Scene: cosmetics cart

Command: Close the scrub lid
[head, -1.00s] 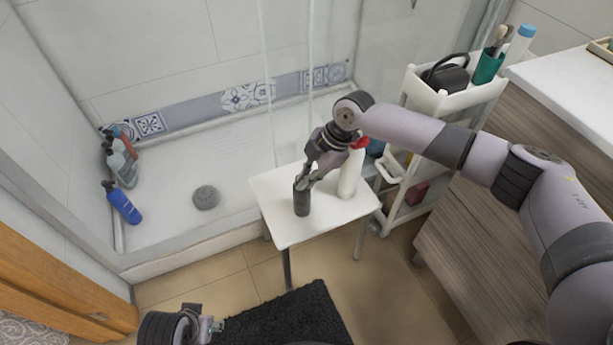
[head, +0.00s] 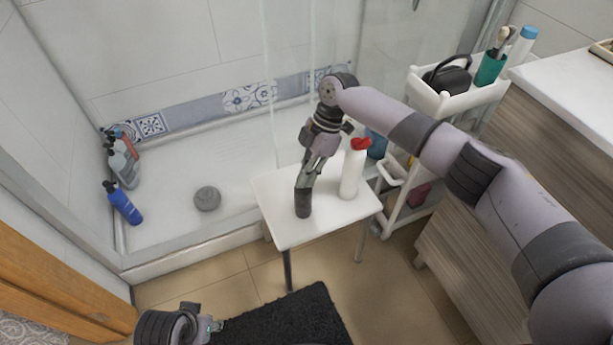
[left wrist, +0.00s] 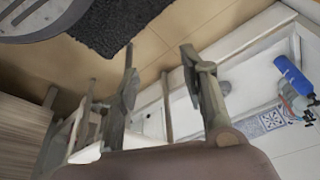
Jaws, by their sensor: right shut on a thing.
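A dark grey cylindrical container (head: 303,205) stands upright on a small white stool (head: 290,235). My right gripper (head: 305,182) reaches down over it, and its fingers are shut at the top of the container. The fingers hide the top, so I cannot tell how its lid sits. A white bottle (head: 351,176) with a red cap (head: 361,144) stands just right of the gripper on the same stool. I cannot tell which is the scrub. My left gripper (head: 212,326) is low at the bottom of the head view. In the left wrist view its fingers (left wrist: 160,68) are spread and empty.
A white cart (head: 445,102) with a black bag and a green cup stands right of the stool, beside a wooden cabinet (head: 475,240). A shower tray (head: 165,225) with several bottles lies left. A black mat (head: 285,320) covers floor in front.

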